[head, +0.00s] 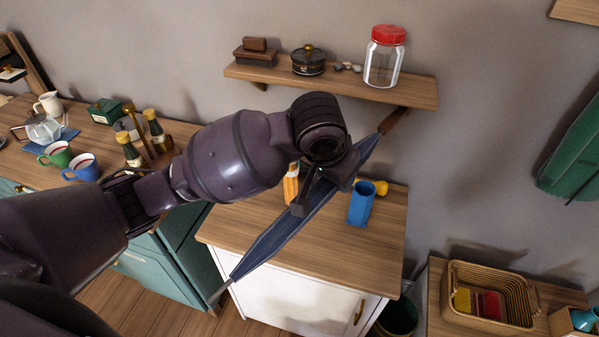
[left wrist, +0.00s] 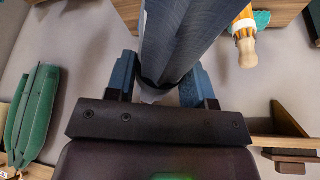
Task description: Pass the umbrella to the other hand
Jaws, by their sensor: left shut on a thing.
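A folded blue umbrella (head: 285,232) with a brown handle (head: 394,120) is held slantwise in front of the wall, its handle at the upper right and its tip at the lower left. My left gripper (head: 312,190) is shut on the umbrella near its middle. In the left wrist view the umbrella (left wrist: 185,35) runs up between the two fingers of my left gripper (left wrist: 163,88). My right gripper does not show in either view.
A wall shelf (head: 330,83) with a red-lidded jar (head: 385,57) is close to the umbrella's handle. Below is a cabinet top (head: 330,250) with a blue cup (head: 361,204). A wicker basket (head: 490,318) stands at lower right.

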